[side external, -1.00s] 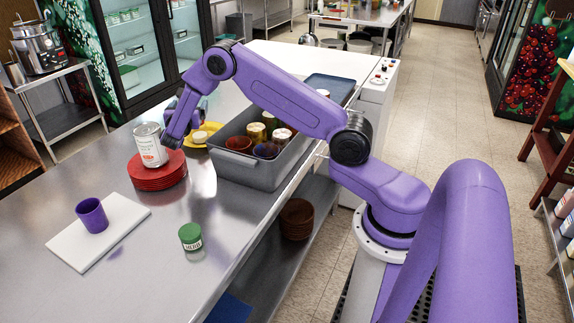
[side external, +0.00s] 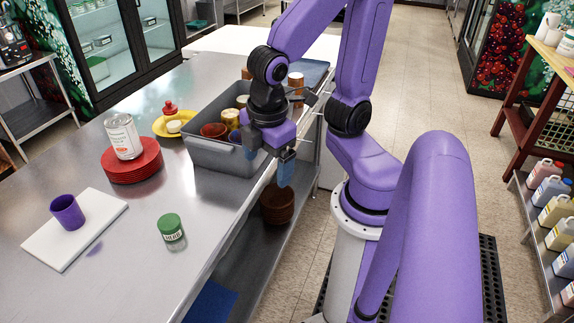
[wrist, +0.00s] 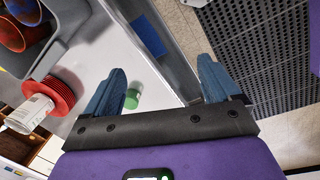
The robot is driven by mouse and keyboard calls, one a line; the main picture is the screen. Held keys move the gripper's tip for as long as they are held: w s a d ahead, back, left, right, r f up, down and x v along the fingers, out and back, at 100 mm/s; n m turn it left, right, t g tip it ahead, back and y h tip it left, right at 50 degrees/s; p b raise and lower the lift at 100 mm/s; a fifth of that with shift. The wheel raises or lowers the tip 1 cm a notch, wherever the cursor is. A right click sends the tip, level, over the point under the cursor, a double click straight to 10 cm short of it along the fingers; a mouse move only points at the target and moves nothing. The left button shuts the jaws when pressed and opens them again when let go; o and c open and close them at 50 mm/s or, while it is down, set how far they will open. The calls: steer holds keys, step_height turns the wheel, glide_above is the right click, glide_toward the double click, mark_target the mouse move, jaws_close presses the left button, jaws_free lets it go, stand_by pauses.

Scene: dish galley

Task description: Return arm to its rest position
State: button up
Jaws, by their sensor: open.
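My gripper (side external: 268,163) is open and empty in the side external view, in front of the grey bin near the counter's right edge. Its two blue fingers are spread apart in the wrist view (wrist: 165,88), with nothing held between them. A white can (side external: 122,137) stands on a stack of red plates (side external: 136,168) to the left of the gripper; both also show at the left of the wrist view.
The grey bin (side external: 205,158) holds several cups. A yellow plate (side external: 163,126) with a red-topped item sits beside it. Brown bowls (side external: 277,207) are on the lower shelf.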

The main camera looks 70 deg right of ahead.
steer(key=shift+m+g+y, duration=0.3)
steer(key=shift+g+y, duration=0.1)
steer(key=shift+y, duration=0.3)
steer(key=s, duration=0.4)
steer(key=shift+s+a, duration=0.15)
stand_by(0.4)
